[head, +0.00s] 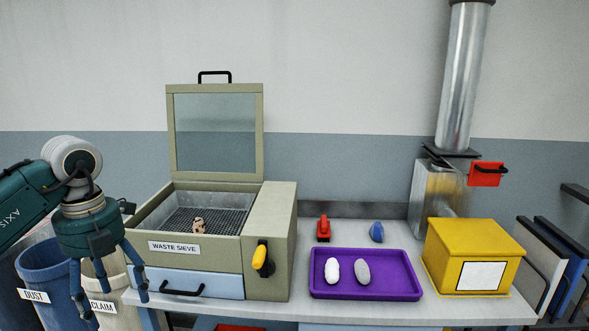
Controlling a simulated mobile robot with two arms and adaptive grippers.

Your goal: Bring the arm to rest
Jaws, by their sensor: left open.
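My left gripper (112,307) hangs at the lower left, fingers spread and pointing down, open with nothing between them. It is in front of the bins and just left of the waste sieve (270,235). My left arm comes in from the left edge. The sieve's lid (215,130) stands raised, and a small brown lump (198,226) lies on its mesh. My right gripper does not show.
A purple tray (400,290) holds two pale oval pieces. Behind it are a red object (323,229) and a blue object (376,232). A yellow box (470,240) stands at right by a metal duct (460,80). A dust bin (45,270) and a claim bin (112,270) stand below the gripper arm.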

